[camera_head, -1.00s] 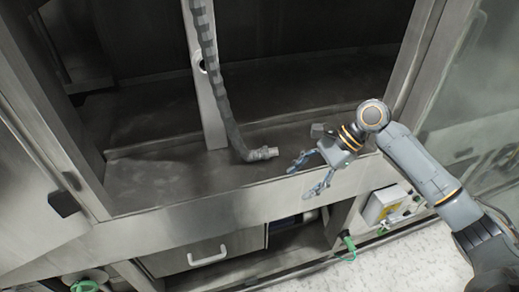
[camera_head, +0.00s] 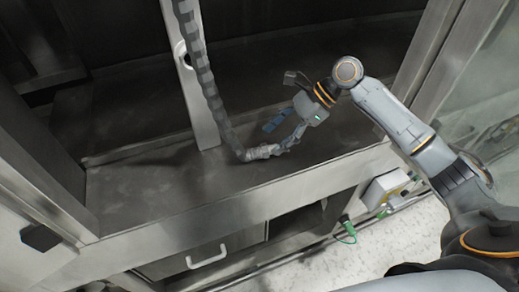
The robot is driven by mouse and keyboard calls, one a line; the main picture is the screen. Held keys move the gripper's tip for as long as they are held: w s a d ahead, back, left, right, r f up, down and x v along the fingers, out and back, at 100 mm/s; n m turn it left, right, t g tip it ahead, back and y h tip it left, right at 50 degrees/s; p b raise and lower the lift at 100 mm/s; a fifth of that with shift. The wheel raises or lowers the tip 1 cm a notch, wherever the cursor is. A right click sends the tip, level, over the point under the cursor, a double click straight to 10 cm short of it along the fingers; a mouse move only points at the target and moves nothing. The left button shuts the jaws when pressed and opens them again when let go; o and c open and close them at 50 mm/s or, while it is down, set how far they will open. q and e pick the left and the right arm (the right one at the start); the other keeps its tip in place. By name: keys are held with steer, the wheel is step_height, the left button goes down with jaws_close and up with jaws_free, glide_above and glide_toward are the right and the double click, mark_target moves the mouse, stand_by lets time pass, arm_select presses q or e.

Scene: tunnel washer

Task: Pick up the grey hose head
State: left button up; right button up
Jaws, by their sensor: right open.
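The grey hose head (camera_head: 263,152) lies on the metal ledge at the end of a ribbed grey hose (camera_head: 206,75) that hangs from above. My right gripper (camera_head: 280,136) is open, just right of the hose head and over the ledge. One finger reaches down close to the hose head's right end; I cannot tell whether they touch. The other finger is farther up and back. Nothing is between the fingers. My left gripper is not in view.
A metal post (camera_head: 194,90) stands behind the hose. The ledge (camera_head: 150,195) is bare to the left. Below it are a drawer with a white handle (camera_head: 206,257) and an open dark space.

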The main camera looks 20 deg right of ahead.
mark_target(263, 147)
steer(key=shift+w+a+f, duration=0.1)
steer(key=shift+a+f, duration=0.3)
steer(key=shift+w+a+f, duration=0.1)
steer(key=shift+a+f, duration=0.05)
steer(key=shift+f, duration=0.05)
steer(key=shift+a+f, duration=0.1)
steer(key=shift+f, duration=0.05)
steer(key=p+x, duration=0.1)
steer(key=x, duration=0.3)
steer(key=shift+w+f, duration=0.1)
steer(key=shift+f, duration=0.1)
steer(key=shift+w+a+f, duration=0.1)
steer(key=shift+a+f, duration=0.1)
steer(key=shift+c, duration=1.3)
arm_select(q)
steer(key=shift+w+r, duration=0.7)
arm_select(e)
jaws_close()
